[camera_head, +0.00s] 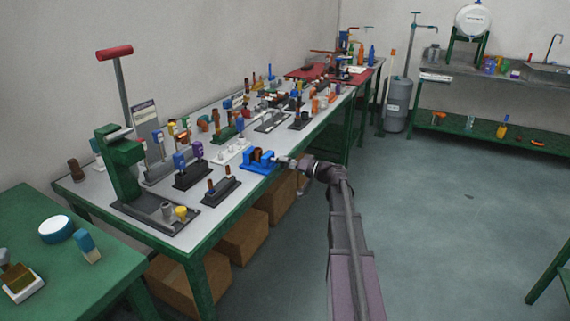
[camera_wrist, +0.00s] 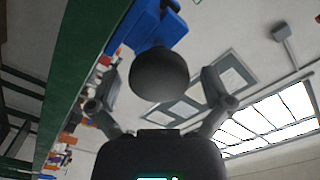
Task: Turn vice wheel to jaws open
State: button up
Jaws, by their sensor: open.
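The blue vice (camera_head: 259,160) is on the front edge of the long grey bench, with a brown piece at its jaws. My gripper (camera_head: 294,164) is just right of the vice, at its wheel end. In the wrist view the blue vice body (camera_wrist: 148,24) is at the top. A dark round vice wheel (camera_wrist: 160,75) sticks out toward the camera, between the two spread fingers of my gripper (camera_wrist: 160,82). Gaps show on both sides of the wheel, so the fingers look apart from it. The wheel is too small to make out in the head view.
The long bench (camera_head: 216,211) holds many small tools and stands behind the vice. A green press (camera_head: 121,165) with a red-handled lever stands at its near end. Cardboard boxes (camera_head: 243,236) sit beneath. The floor (camera_head: 450,230) to the right is clear.

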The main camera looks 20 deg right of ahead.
jog(key=v, duration=1.2)
dwell(0.3)
dwell(0.5)
jog(key=s+a+f+n+g+h, duration=0.1)
jog(key=s+a+f+g, duration=0.3)
jog(key=a, duration=0.5)
jog(key=s+a+f+g+h, duration=0.1)
jog(key=a+f+g+h, duration=0.1)
jog(key=a+f+g, duration=0.35)
jog(key=s+a+f+n+g+h, duration=0.1)
jog(key=s+a+f+g, duration=0.15)
jog(key=a+f, duration=0.65)
jog(key=s+a+g+h, duration=0.2)
jog(key=s+a+h, duration=0.5)
jog(key=s, duration=0.2)
notch_tip(320, 180, up, 25)
jog(key=p, duration=2.5)
jog(key=shift+w+r, duration=0.1)
